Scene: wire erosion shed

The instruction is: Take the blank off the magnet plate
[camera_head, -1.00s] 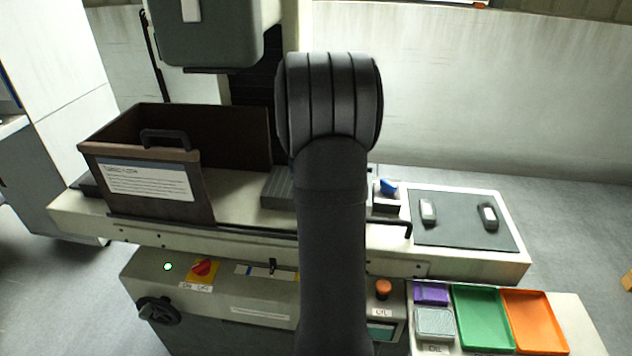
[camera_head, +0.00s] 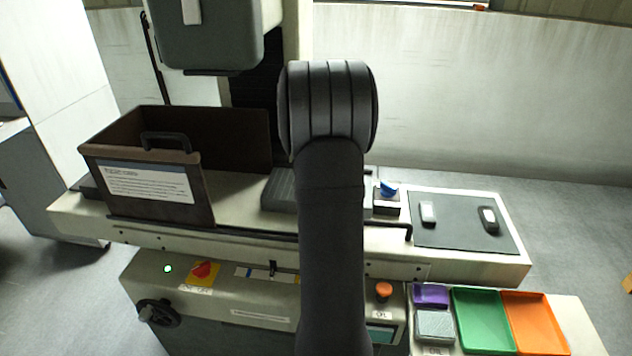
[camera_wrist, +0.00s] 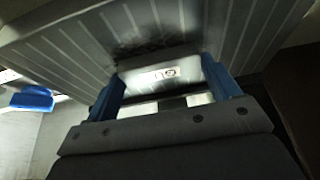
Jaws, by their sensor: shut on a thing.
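The magnet plate (camera_head: 279,190) is a grey striped slab on the machine table, partly hidden behind my arm in the head view. Its striped face fills the upper part of the wrist view (camera_wrist: 255,35). The blank (camera_wrist: 150,76) is a pale metal block with a small marking, between my two blue fingers. My gripper (camera_wrist: 163,72) is shut on the blank, close to the plate. I cannot tell whether the blank touches the plate. In the head view my arm hides the gripper and the blank.
A blue knob (camera_head: 388,188) sits right of the plate; a blue part also shows in the wrist view (camera_wrist: 32,98). An open brown bin (camera_head: 205,190) stands left. A dark mat (camera_head: 460,235) bears two small blocks. Green (camera_head: 483,320) and orange (camera_head: 535,322) trays lie front right.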

